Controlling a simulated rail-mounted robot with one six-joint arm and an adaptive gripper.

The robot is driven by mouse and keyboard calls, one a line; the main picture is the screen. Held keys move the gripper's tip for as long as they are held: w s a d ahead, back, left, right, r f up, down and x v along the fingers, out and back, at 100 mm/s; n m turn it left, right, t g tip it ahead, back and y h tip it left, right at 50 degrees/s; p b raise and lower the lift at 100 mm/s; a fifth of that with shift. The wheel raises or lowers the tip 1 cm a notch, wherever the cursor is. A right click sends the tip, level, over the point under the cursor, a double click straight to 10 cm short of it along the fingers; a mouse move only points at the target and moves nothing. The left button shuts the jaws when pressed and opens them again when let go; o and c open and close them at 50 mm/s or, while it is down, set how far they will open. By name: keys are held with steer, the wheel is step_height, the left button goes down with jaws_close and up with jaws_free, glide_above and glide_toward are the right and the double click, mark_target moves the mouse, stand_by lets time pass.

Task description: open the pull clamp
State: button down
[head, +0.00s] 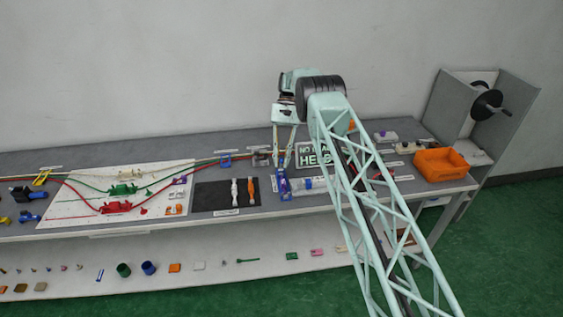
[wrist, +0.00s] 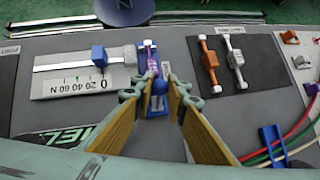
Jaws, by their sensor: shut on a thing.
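The clamp is a small fixture with a blue base (wrist: 153,106), a purple part (wrist: 152,68) and a round blue knob (wrist: 160,87). In the head view its blue body (head: 283,184) stands near the front of the bench, below my gripper (head: 284,152). In the wrist view the two yellow-padded fingers of my gripper (wrist: 158,90) come down on either side of the knob and are shut on it. The fingers hide part of the base, and the exact contact is hard to see.
A white force scale (wrist: 85,74) with a blue slider (wrist: 99,56) lies beside the clamp. A black mat (wrist: 236,75) with orange and white levers lies on the other side. Red and green cables (wrist: 290,140) run nearby. An orange bin (head: 440,163) stands at the bench's right end.

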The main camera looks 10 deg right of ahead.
steer(key=c, duration=2.6)
jaws_free()
steer(key=shift+r, duration=0.2)
steer(key=shift+r, duration=4.85)
